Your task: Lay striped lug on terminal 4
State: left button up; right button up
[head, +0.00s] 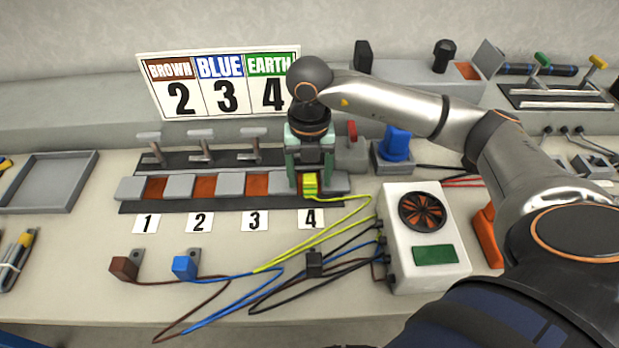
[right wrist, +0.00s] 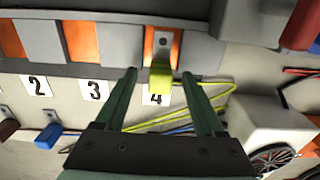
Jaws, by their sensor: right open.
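The striped yellow-green lug (head: 310,185) lies at terminal 4, over its orange pad and above the label 4 (head: 311,219). In the right wrist view the lug (right wrist: 160,78) has its yellow block at the pad's near edge, with a grey holed tab on the orange. My right gripper (head: 309,172) is over terminal 4 with its green fingers open, one on each side of the lug. In the right wrist view the fingers (right wrist: 160,75) stand apart from the lug. My left gripper is not in view.
A brown lug (head: 124,267) and a blue lug (head: 185,266) lie on the bench at front left. A black block (head: 314,264) lies among the cables. The white charger box (head: 424,240) stands right of the terminals. A sign (head: 222,84) reads brown 2, blue 3, earth 4.

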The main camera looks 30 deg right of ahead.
aim_at(309, 177)
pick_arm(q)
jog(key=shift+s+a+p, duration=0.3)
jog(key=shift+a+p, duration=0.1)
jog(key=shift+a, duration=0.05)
pick_arm(e)
notch_tip(309, 177, up, 11)
